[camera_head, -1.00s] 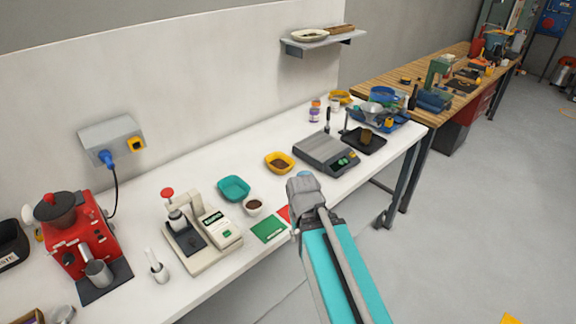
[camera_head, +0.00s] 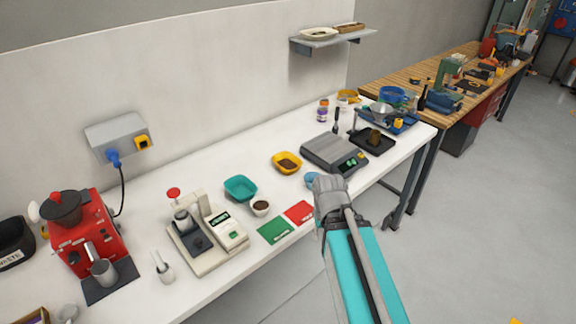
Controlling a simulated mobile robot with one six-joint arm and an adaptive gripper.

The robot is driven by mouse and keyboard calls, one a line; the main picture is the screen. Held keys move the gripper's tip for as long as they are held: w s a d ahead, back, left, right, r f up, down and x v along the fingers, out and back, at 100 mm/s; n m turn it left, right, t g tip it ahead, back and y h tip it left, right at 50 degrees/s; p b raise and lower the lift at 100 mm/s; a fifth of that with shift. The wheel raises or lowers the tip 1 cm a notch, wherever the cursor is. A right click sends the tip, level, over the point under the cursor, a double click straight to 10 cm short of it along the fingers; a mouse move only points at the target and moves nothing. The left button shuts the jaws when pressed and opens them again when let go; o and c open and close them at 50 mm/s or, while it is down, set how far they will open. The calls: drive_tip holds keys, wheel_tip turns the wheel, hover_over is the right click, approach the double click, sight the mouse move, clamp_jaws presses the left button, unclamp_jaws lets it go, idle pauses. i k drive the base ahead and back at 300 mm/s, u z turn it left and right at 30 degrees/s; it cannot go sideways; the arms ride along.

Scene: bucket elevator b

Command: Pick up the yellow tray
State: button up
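The yellow tray (camera_head: 287,163) is a small open dish with dark brown contents. It sits upright on the white bench, between a teal tray and a grey scale. My arm reaches in from the bottom of the head view. Its grey joint stands in front of the bench edge, right of and below the yellow tray in the picture, and does not cover it. The fingers of my gripper cannot be made out, and no gripper is seen at the tray.
A teal tray (camera_head: 240,188) and a small white bowl (camera_head: 261,208) stand left of the yellow tray. The grey scale (camera_head: 334,152) is to its right. Green (camera_head: 275,229) and red (camera_head: 299,212) cards lie near the front edge. Another yellow dish (camera_head: 348,96) is farther back.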

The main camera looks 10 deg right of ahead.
sight(286, 161)
drive_tip(key=z, duration=0.05)
drive_tip(key=i, duration=1)
drive_tip(key=u, duration=0.05)
